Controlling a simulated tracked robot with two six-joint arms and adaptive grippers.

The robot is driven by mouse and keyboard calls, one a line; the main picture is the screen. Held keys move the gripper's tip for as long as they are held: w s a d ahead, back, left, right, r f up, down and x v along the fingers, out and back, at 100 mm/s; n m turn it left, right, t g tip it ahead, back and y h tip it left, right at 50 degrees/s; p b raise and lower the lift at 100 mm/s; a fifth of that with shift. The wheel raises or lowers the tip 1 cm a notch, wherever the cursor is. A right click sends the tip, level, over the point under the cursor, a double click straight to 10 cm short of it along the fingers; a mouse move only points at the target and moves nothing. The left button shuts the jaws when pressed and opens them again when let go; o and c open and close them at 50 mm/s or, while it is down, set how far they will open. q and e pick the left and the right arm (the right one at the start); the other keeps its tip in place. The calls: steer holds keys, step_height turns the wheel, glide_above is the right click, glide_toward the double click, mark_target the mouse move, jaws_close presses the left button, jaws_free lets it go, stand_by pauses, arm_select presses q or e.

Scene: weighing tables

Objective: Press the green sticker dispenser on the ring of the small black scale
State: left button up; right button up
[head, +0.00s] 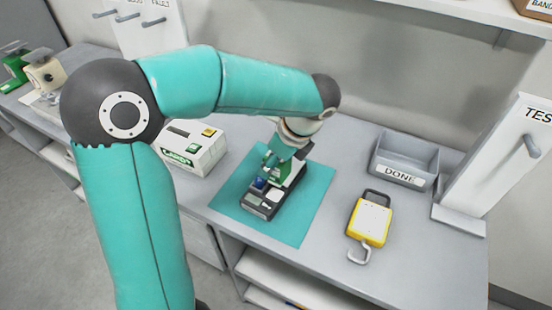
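My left gripper (280,158) reaches down over the teal mat and is shut around the green sticker dispenser (284,172); its fingers partly cover the dispenser. The dispenser is at the back part of the small black scale (262,206), close above or touching it; I cannot tell which. The scale lies on the teal mat (301,215), with a small display at its near end and a blue spot beside the gripper. The scale's ring cannot be made out. My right gripper is not in view.
A white box with a green label and yellow button (207,150) stands left of the mat. A yellow hanging scale (368,222) with a hook lies to the right. A grey DONE tray (402,174) and a white TEST stand (512,160) are behind it. The table's front right is clear.

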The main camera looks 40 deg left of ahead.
arm_select(q)
steer(key=shift+b+x, duration=0.6)
steer(key=shift+x, duration=0.25)
step_height(320, 180, down, 3)
steer(key=b, duration=0.3)
steer(key=shift+d+f, duration=0.15)
steer(key=shift+f, duration=0.05)
steer(key=shift+s+p, duration=0.1)
steer(key=shift+p, duration=0.2)
stand_by(0.4)
steer(key=shift+f+b, duration=0.4)
steer(key=shift+f, duration=0.15)
stand_by(0.9)
stand_by(0.9)
step_height(320, 180, up, 7)
steer(key=p, duration=0.7)
stand_by(0.6)
